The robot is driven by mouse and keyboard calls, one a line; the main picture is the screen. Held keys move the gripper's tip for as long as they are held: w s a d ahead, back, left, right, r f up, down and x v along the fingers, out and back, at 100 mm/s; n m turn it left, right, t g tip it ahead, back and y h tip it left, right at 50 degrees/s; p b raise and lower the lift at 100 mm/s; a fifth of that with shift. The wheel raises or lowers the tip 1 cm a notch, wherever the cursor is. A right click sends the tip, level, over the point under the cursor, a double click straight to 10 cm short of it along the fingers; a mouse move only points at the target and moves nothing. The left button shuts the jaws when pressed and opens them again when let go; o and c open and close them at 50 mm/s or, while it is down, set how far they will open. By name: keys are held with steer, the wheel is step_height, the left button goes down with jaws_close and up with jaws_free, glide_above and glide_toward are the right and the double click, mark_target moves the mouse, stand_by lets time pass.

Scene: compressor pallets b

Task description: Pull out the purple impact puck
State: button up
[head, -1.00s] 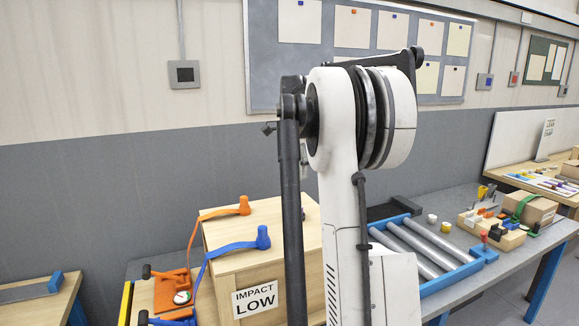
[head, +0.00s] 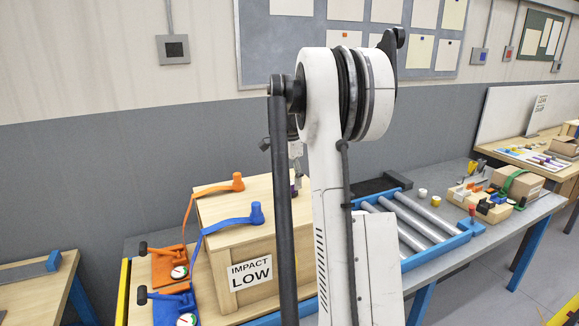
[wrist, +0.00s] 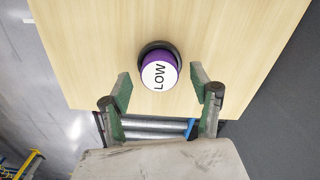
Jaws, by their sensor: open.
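The purple impact puck (wrist: 159,72) sits in a black ring on top of the wooden crate (wrist: 230,30). Its white round face reads LOW. In the wrist view my gripper (wrist: 160,80) is open, with one green-padded finger on each side of the puck and visible gaps between. The puck is not gripped. In the head view the crate (head: 240,283) carries an IMPACT LOW label. There my arm hides part of the crate top, and only a small purple patch of the puck (head: 296,186) shows.
An orange strap (head: 212,191) and a blue strap (head: 228,223) lie over the crate's left side, ending at ratchets with gauges. A blue-framed roller conveyor (head: 440,240) stands to the right. Small blocks and a cardboard box (head: 516,183) sit farther right.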

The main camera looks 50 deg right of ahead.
mark_target(289, 182)
steer(key=shift+f, duration=0.9)
steer(key=c, duration=1.4)
steer(key=shift+o, duration=0.2)
steer(key=shift+r, duration=0.1)
steer(key=shift+r+p, duration=0.3)
steer(key=shift+r, duration=0.3)
steer(key=shift+r+p, duration=0.95)
steer(key=shift+r, duration=1.3)
